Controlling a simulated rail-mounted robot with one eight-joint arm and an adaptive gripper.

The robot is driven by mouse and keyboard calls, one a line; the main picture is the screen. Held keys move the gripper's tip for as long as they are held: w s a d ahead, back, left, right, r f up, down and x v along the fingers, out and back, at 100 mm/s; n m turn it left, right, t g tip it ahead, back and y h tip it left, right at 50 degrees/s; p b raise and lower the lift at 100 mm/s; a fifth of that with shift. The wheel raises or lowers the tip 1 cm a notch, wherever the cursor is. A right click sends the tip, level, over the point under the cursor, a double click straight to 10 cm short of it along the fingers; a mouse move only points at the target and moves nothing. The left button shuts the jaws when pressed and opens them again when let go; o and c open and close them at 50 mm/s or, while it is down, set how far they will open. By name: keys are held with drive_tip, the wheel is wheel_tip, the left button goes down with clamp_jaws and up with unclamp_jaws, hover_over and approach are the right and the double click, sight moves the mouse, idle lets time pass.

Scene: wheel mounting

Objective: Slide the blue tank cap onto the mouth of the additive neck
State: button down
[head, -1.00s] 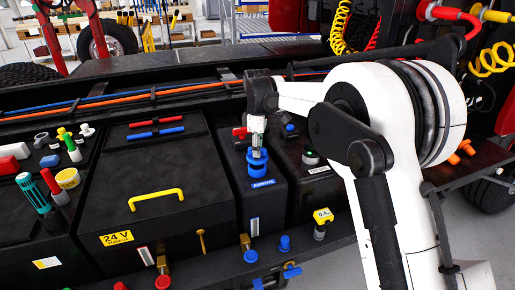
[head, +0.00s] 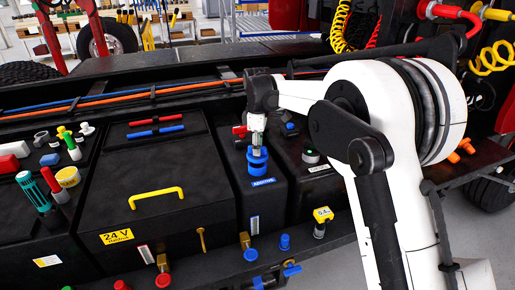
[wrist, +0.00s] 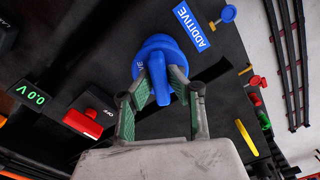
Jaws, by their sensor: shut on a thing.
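The blue tank cap (wrist: 165,50) has a round body and a raised grip bar. My gripper (wrist: 160,82) is shut on that bar, with a green-padded finger on each side. In the head view, my gripper (head: 258,135) points down with the cap (head: 257,154) beneath it, over the black additive tank (head: 263,205). The cap is at the additive neck, above the blue ADDITIVE label (head: 263,183). The neck is mostly hidden by the cap, and I cannot tell how far the cap is over its mouth.
A red handle (head: 240,130) is close behind and left of my gripper. The black battery box (head: 150,160) with a yellow handle (head: 155,195) stands left. A yellow-tagged fitting (head: 322,215) is at right. Blue and brass fittings (head: 284,242) line the front edge below.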

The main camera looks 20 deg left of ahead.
drive_tip(key=shift+f+b, duration=0.85)
drive_tip(key=shift+f, duration=0.55)
idle(0.4)
drive_tip(key=c, duration=1.6)
unclamp_jaws()
drive_tip(key=shift+r, duration=0.15)
wheel_tip(320, 180, up, 12)
drive_tip(key=shift+f, duration=0.1)
